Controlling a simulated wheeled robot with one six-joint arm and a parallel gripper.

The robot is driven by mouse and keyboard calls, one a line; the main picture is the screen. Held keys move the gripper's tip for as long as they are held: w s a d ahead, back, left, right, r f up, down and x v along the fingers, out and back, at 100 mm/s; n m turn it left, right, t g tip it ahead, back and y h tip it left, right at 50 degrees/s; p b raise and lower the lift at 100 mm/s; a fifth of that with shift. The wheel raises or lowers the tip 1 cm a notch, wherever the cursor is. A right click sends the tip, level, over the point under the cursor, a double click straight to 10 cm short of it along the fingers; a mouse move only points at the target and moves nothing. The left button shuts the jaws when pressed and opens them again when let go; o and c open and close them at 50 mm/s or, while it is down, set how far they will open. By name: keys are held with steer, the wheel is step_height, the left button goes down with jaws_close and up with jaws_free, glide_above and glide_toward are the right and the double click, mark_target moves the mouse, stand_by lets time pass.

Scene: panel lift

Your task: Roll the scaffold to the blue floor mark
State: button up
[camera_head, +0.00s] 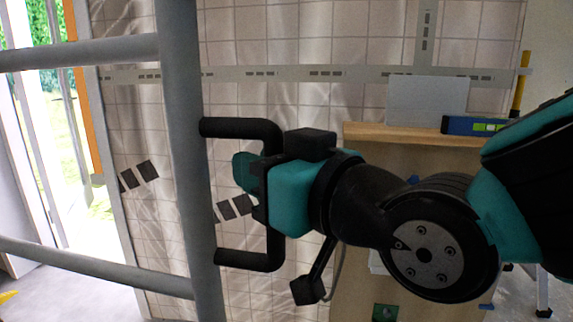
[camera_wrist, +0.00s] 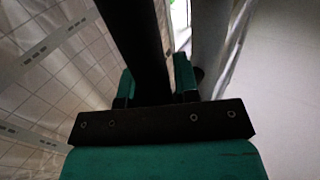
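The scaffold (camera_head: 181,160) shows as a thick grey upright tube with two cross tubes on the left of the head view. A black C-shaped handle (camera_head: 240,128) is fixed to the upright's right side. My gripper (camera_head: 246,172) is at the handle's vertical bar, its teal fingertips reaching past it. In the wrist view the black handle bar (camera_wrist: 138,40) runs between the two fingers (camera_wrist: 160,85), which look closed on it; the exact contact is partly hidden. The scaffold's wheels and the blue floor mark are not in view.
A tiled wall (camera_head: 285,40) with grey strips stands behind. A wooden bench (camera_head: 375,133) on the right carries a grey panel (camera_head: 428,100) and a blue level (camera_head: 475,125). A bright opening is at far left. Some bare grey floor (camera_head: 75,285) shows at lower left.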

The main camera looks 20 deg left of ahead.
steer(key=shift+o, duration=1.3)
steer(key=v, duration=0.7)
steer(key=shift+d+b, duration=0.2)
steer(key=shift+b, duration=0.15)
steer(key=shift+s, duration=0.1)
steer(key=w+x, duration=0.1)
steer(key=x, duration=0.7)
steer(key=shift+w+d+p, duration=0.15)
steer(key=shift+d+p, duration=0.05)
steer(key=shift+p, duration=0.2)
